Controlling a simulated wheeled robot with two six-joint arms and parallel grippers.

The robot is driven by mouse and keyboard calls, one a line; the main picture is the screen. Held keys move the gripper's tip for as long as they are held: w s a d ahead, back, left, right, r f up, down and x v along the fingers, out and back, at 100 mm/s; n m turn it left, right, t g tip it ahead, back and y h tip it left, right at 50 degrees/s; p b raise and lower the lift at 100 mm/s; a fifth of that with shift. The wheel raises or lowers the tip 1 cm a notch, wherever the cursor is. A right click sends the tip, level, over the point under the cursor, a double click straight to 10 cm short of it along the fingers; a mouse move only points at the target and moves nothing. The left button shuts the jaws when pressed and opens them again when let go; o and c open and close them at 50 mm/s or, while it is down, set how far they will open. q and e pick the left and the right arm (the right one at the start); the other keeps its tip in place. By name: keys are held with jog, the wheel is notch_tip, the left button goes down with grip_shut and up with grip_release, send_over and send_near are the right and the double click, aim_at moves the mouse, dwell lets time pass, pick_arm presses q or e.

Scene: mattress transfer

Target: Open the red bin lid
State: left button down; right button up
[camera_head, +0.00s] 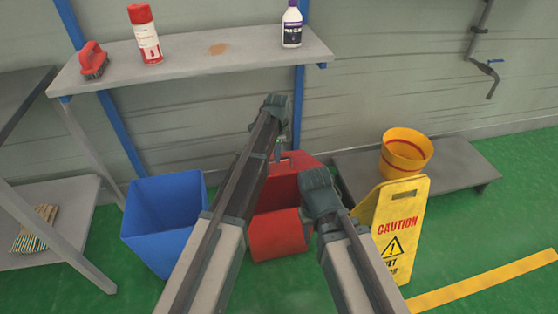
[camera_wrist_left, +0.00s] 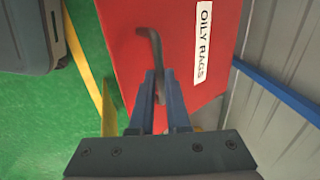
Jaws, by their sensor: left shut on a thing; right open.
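The red bin (camera_head: 277,238) stands on the floor between the blue bin and the caution sign, partly hidden behind my arms. Its lid (camera_head: 301,160) appears tilted up at the back, with the red inside of the bin showing below it. In the left wrist view the red lid (camera_wrist_left: 135,20) carries a white "OILY RAGS" label (camera_wrist_left: 203,40) and a dark bent handle (camera_wrist_left: 156,50). My left gripper (camera_wrist_left: 160,82) is shut on this handle; it also shows in the head view (camera_head: 280,146). My right gripper (camera_head: 318,180) is in front of the bin, open, its fingertips hidden.
A blue bin (camera_head: 165,222) stands left of the red bin. A yellow caution sign (camera_head: 400,225) stands close on the right, before a low grey platform (camera_head: 455,165) with a yellow bucket (camera_head: 405,152). A shelf (camera_head: 190,62) with bottles and a brush runs above.

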pick_arm(q)
jog(key=shift+w+a+r+p, duration=0.3)
jog(key=shift+w+r, duration=0.15)
jog(key=shift+w, duration=0.3)
jog(key=shift+w+a+r+p, duration=0.25)
jog(key=shift+w+r, duration=0.15)
jog(key=shift+w, duration=0.35)
jog(key=c, duration=0.9)
grip_release()
jog(key=shift+f, duration=0.2)
jog(key=shift+s+r, duration=0.1)
jog(key=r+p, duration=0.9)
jog(key=s+r+p, duration=0.1)
jog(key=r+p, duration=0.3)
jog(key=shift+d+r+p, duration=0.2)
jog(key=shift+r+p, duration=0.15)
jog(key=shift+p, duration=0.05)
